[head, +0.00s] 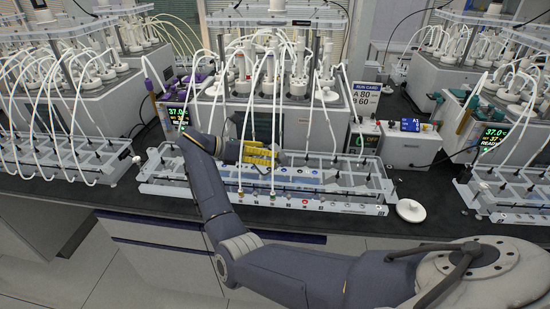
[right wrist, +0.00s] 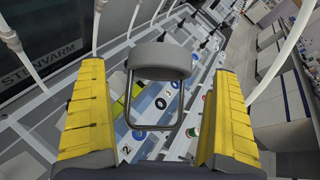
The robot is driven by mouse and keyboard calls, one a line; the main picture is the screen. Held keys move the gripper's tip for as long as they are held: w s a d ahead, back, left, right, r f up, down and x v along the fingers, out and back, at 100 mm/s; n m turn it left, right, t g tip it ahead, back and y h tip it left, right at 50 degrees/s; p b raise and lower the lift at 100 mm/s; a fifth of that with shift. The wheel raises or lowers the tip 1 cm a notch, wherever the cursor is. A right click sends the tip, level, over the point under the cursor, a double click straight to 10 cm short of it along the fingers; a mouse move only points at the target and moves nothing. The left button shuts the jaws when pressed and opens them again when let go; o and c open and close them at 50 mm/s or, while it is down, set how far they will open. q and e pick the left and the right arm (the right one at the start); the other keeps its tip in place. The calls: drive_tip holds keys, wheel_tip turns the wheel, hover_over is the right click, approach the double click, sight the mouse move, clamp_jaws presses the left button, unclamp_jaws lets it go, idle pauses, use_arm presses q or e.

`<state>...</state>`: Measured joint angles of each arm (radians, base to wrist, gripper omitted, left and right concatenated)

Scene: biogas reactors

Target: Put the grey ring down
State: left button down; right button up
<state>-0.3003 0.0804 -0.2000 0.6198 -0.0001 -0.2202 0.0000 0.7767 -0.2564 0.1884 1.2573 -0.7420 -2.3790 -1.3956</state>
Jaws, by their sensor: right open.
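My right gripper (head: 258,155) is open, its yellow fingers above the middle rack. In the right wrist view the two yellow fingers stand far apart at left and right (right wrist: 158,125). Between them shows a grey rounded block (right wrist: 160,60) with a thin metal loop below it; no finger touches it in this view. Beyond lies a rail with numbered marks and small coloured rings, among them a dark ring (right wrist: 138,135). I cannot tell which of these is the grey ring. My left gripper is not in view.
The middle rack (head: 355,207) has thin white tubes hanging around my right gripper. The reactor housing (head: 210,115) stands behind it. A white disc with a knob (head: 410,211) lies right of the rack.

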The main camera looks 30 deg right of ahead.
drive_tip(key=shift+x, duration=1.4)
drive_tip(key=c, duration=1.5)
drive_tip(key=shift+c, duration=0.6)
drive_tip(key=shift+r, duration=0.15)
